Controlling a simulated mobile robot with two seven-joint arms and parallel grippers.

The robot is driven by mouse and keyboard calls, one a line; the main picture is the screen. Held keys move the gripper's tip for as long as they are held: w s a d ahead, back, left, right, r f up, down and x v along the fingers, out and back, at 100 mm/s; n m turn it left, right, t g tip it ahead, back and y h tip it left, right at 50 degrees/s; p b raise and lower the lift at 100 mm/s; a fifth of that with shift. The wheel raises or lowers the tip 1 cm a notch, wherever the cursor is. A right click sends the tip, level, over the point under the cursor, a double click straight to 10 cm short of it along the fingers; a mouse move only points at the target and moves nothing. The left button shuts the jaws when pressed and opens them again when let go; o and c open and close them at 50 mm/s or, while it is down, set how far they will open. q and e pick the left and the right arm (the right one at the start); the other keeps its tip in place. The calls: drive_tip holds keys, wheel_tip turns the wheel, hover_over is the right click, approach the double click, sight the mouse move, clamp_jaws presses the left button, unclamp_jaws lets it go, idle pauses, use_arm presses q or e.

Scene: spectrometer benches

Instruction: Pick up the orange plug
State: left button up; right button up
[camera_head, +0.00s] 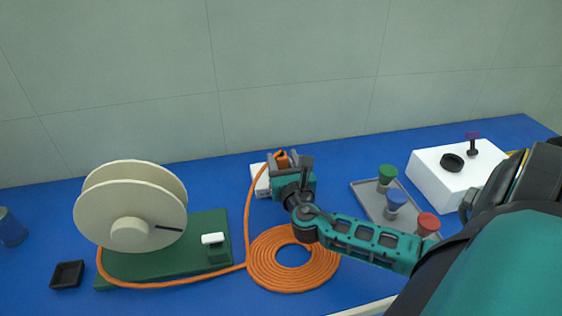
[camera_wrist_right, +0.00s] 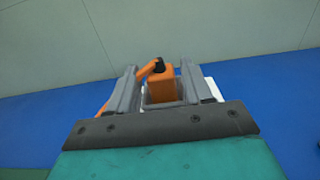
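The orange plug (camera_head: 282,158) stands at the back of the bench, at the white block (camera_head: 262,181), with the orange cable running from it. My right gripper (camera_head: 290,165) is over it from the front. In the right wrist view the plug (camera_wrist_right: 162,88) is between the two grey fingers of my right gripper (camera_wrist_right: 161,88), with narrow gaps showing on its sides, so the fingers look open around it. The plug's lower part is hidden by the gripper body. My left gripper is not in view.
The orange cable coil (camera_head: 259,268) lies in front, under my right arm. A cream reel (camera_head: 125,207) on a green base (camera_head: 160,267) stands left. A grey tray (camera_head: 369,203) with coloured-topped pieces and a white box (camera_head: 436,175) are right. A black dish (camera_head: 67,274) lies far left.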

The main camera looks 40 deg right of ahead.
drive_tip(key=c, duration=0.8)
drive_tip(key=shift+r, duration=0.1)
drive_tip(key=shift+c, duration=0.2)
